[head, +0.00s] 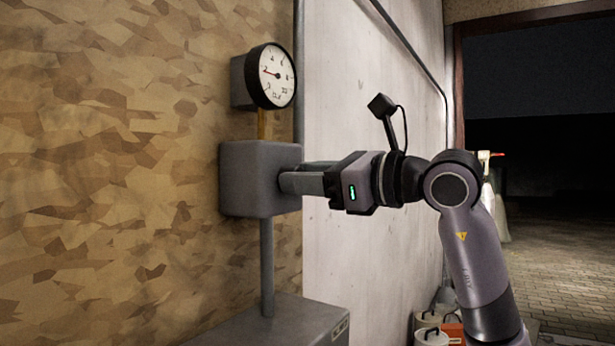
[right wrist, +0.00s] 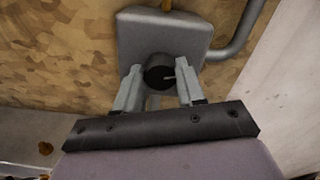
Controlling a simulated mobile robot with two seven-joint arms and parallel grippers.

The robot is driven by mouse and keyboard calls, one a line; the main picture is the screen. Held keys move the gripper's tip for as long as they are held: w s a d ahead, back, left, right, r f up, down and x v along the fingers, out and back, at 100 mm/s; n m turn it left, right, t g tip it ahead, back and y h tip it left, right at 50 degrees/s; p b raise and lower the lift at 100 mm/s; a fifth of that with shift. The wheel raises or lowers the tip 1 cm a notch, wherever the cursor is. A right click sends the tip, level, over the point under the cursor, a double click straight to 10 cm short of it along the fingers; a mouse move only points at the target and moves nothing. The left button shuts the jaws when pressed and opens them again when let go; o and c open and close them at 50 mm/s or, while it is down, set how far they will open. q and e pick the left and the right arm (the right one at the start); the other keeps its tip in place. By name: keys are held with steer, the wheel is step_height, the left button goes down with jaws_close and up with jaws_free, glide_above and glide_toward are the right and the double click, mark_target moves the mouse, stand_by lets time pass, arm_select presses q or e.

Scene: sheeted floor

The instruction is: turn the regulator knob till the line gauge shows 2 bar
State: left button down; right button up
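The line gauge (head: 277,76) is a round white dial with a black rim, high on the wall. Its red needle points left, close to the 2 mark. Below it is the grey regulator box (head: 247,180). My right gripper (head: 292,178) reaches the box from the right. In the wrist view its fingers (right wrist: 158,84) are on either side of the knob and appear to touch it. My left gripper is not in view.
A grey pipe (head: 267,265) runs from the box down to a grey cabinet (head: 275,325). A white wall panel (head: 350,250) stands right of the box. Several containers (head: 432,325) stand on the floor at lower right, near a dark doorway.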

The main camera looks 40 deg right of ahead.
steer(key=c, duration=0.3)
steer(key=shift+m, duration=1.8)
steer(key=o, duration=1)
steer(key=shift+o, duration=0.2)
steer(key=b+v, duration=0.1)
steer(key=v, duration=0.6)
steer(key=shift+s, duration=0.15)
